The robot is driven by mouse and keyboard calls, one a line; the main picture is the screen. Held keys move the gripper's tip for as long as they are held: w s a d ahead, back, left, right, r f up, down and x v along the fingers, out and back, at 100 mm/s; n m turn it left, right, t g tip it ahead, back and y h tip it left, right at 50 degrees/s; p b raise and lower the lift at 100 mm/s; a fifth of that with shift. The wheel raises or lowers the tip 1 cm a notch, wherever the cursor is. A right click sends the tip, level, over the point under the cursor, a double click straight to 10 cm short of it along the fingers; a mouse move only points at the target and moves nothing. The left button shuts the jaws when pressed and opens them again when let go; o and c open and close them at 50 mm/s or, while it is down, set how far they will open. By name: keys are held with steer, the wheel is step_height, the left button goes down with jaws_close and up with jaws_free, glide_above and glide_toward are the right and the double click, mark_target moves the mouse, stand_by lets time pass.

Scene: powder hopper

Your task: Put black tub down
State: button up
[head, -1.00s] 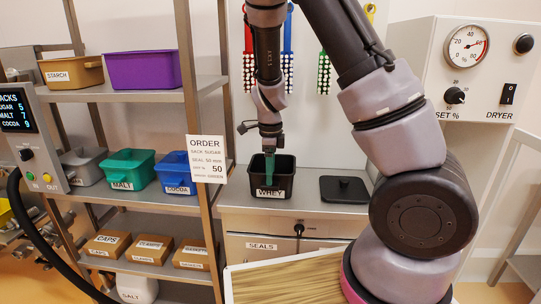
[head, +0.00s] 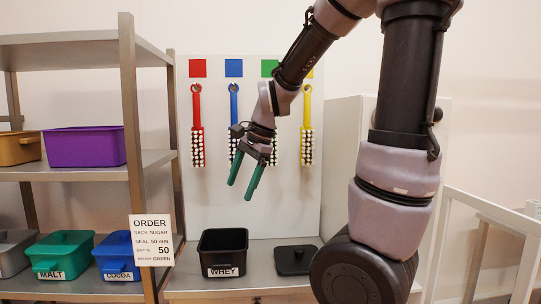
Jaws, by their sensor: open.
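The black tub (head: 223,268), labelled WHEY, stands upright and without a lid on the grey counter (head: 185,283). My gripper (head: 240,191) is above the tub and a little to its right, clear of it. Its two green fingers are apart, point down and to the left, and hold nothing. The inside of the tub is dark, and I cannot tell what is in it.
A black lid (head: 296,260) lies on the counter right of the tub. Behind hang red (head: 196,140), blue (head: 233,120) and yellow (head: 307,140) brushes. A metal shelf (head: 132,100) with tubs stands left. An order card (head: 151,242) hangs on its post.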

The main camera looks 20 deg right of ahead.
steer(key=s+d+r+n+t+h, duration=0.1)
steer(key=s+d+r+n+t, duration=0.3)
steer(key=s+r+n, duration=0.5)
steer(key=shift+s+r+t+h, duration=0.25)
steer(key=shift+s+t+h, duration=0.05)
steer(key=shift+s, duration=0.7)
